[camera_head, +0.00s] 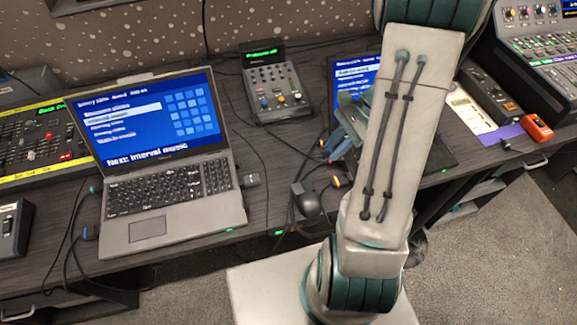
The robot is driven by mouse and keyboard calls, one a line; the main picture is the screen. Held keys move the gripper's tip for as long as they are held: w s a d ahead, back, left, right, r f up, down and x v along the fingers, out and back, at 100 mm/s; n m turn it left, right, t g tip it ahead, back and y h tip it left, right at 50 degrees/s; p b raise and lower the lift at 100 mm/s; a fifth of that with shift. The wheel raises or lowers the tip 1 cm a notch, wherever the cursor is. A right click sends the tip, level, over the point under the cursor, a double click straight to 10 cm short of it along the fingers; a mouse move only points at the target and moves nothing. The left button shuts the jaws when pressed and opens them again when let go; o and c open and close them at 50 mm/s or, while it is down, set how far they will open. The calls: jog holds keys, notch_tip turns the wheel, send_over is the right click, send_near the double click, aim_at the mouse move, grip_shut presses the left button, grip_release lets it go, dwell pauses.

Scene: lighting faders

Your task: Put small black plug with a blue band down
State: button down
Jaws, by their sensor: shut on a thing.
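My gripper (338,145) is over the desk, between the left laptop and the second screen, partly behind my own arm. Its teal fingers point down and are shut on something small. The held thing is too small and too covered to make out; I take it to be the small black plug with a blue band. I cannot tell whether it touches the desk. A cable end with an orange tip (336,181) lies just below the gripper.
An open laptop (150,190) stands left on the dark desk (255,205). A small fader box (275,85) is behind. A black rounded object (306,200) and loose cables crowd the desk near my gripper. An orange device (536,127) lies right. Bare desk shows between laptop and fader box.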

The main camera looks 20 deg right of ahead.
jog(key=shift+s+a+m+t, duration=0.15)
jog(key=shift+m+t, duration=0.15)
jog(key=shift+m, duration=0.2)
jog(key=w+a+f, duration=0.4)
jog(key=w+a, duration=0.1)
jog(key=w+a+f, duration=0.2)
jog(key=shift+w+a+f+p, duration=0.25)
jog(key=shift+a+f+p, duration=0.05)
jog(key=shift+a+p, duration=0.1)
jog(key=shift+w+a+f, duration=0.1)
jog(key=shift+f, duration=2)
jog(key=shift+f+b, duration=0.35)
jog(key=c, duration=1.3)
grip_release()
